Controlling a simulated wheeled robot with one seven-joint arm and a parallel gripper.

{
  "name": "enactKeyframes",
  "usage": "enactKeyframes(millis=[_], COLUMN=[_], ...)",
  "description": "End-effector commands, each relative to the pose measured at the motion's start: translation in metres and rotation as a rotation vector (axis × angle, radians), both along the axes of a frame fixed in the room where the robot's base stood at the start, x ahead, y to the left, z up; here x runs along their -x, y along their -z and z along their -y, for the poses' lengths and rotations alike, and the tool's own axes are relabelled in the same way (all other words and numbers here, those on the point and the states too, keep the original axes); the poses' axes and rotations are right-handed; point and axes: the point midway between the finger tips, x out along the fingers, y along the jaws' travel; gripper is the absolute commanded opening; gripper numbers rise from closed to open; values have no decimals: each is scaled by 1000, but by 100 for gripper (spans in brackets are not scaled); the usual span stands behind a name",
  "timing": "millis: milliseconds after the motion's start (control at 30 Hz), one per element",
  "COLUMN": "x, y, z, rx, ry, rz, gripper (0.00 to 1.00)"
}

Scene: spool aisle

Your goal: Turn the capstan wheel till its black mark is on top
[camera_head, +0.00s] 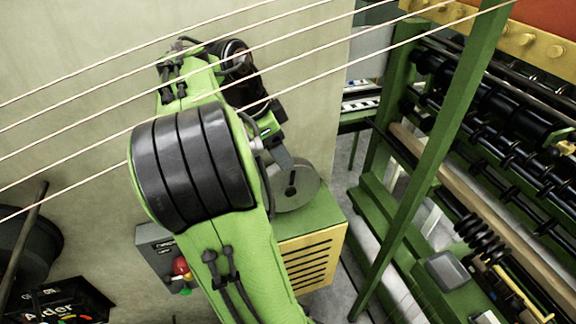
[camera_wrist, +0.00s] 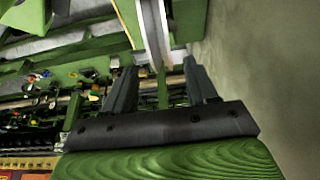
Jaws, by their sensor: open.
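The capstan wheel (camera_head: 302,192) is a grey disc above the green top of a yellow-fronted cabinet, just right of my arm. A dark upright streak and a dark spot show near its middle; my wrist hides its upper left part, so I cannot tell exactly where its black mark points. In the wrist view the wheel (camera_wrist: 155,30) is seen edge-on as a pale rim. My gripper (camera_wrist: 160,66) is open, with one finger on each side of the rim's line. I cannot tell whether either finger touches it.
The yellow louvred cabinet (camera_head: 312,262) stands below the wheel. A grey box with a red button (camera_head: 181,266) is at its left. Several pale strands (camera_head: 60,120) cross above my arm. A green machine frame (camera_head: 430,160) stands at right, with a floor gap between.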

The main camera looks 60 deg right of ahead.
Motion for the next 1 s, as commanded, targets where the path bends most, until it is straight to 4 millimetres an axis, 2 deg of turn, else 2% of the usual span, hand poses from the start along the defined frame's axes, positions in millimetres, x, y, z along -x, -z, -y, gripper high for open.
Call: enactKeyframes(millis=[33,200,333,567,667,933,1000], x=[5,13,15,15,15,15,15], y=[19,49,57,56,55,55,55], z=[3,12,15,15,15,15,15], rx=[-4,-3,-1,0,0,-1,0], ry=[2,1,1,1,1,0,1], rz=[0,-1,0,1,1,1,1], gripper=[57,57,57,57,45,4,0])
